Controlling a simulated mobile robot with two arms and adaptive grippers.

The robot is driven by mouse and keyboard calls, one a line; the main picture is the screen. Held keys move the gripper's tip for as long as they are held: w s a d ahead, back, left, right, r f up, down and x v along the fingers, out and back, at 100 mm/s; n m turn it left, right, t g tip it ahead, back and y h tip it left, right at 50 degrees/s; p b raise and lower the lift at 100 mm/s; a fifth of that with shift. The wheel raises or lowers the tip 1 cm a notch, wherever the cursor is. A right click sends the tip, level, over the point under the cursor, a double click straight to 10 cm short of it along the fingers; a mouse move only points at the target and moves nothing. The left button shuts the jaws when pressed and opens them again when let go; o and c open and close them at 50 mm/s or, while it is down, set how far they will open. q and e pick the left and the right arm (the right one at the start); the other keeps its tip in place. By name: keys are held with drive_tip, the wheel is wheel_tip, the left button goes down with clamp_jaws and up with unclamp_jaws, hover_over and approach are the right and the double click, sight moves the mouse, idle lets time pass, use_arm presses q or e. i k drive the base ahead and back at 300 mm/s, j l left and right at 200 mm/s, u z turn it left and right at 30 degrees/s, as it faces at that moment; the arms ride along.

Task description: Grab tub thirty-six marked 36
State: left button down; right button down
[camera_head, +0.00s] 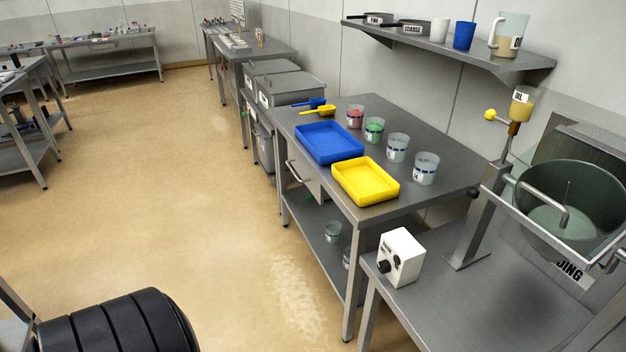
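Several clear tubs with white labels and dark bands stand in a row on the steel table (300,115). One has red contents (355,117), one has green contents (374,130), and two look clear or empty: one clear tub (397,149) and the nearest tub (425,170). Another tub (333,231) stands on the table's lower shelf, with a second one partly hidden behind the table edge. The label numbers are too small to read surely, so I cannot tell which tub is 36. Neither of my grippers is in view.
A blue tray (330,143) and a yellow tray (366,182) lie along the table's front, with blue and yellow scoops (318,108) behind. A control box (401,257) and a hooded bowl machine (570,205) stand right. A wall shelf (450,47) overhangs.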

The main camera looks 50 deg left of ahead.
sight(334, 228)
drive_tip(key=u, duration=1.35)
drive_tip(key=z, duration=0.25)
drive_tip(key=i+j+z, duration=0.15)
drive_tip(key=z, duration=0.15)
drive_tip(key=i+j+z, duration=0.15)
drive_tip(key=j+z, duration=0.45)
drive_tip(key=j, duration=0.15)
drive_tip(key=i, duration=0.05)
